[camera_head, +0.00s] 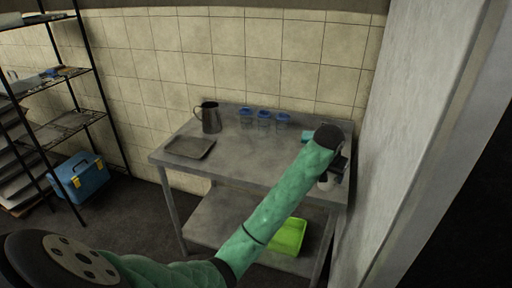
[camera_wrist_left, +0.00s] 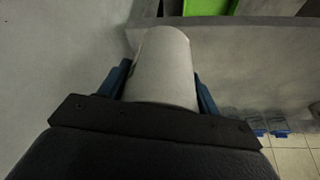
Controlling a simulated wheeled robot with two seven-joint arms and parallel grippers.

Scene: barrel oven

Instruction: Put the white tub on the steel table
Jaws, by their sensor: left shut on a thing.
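The white tub (camera_wrist_left: 163,65) is held in my left gripper (camera_wrist_left: 160,85), between its two blue fingers. In the head view, a small part of the tub (camera_head: 325,183) shows below my left wrist, at the right end of the steel table (camera_head: 255,166). The arm hides most of the gripper there. The steel table also shows in the left wrist view (camera_wrist_left: 265,65). I cannot tell whether the tub touches the tabletop. My right gripper is not in view.
On the table stand a metal jug (camera_head: 211,118), a flat tray (camera_head: 189,147) and three blue-lidded containers (camera_head: 264,118). A green bin (camera_head: 289,236) is on the lower shelf. A wall (camera_head: 400,130) is close on the right. The table's middle is clear.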

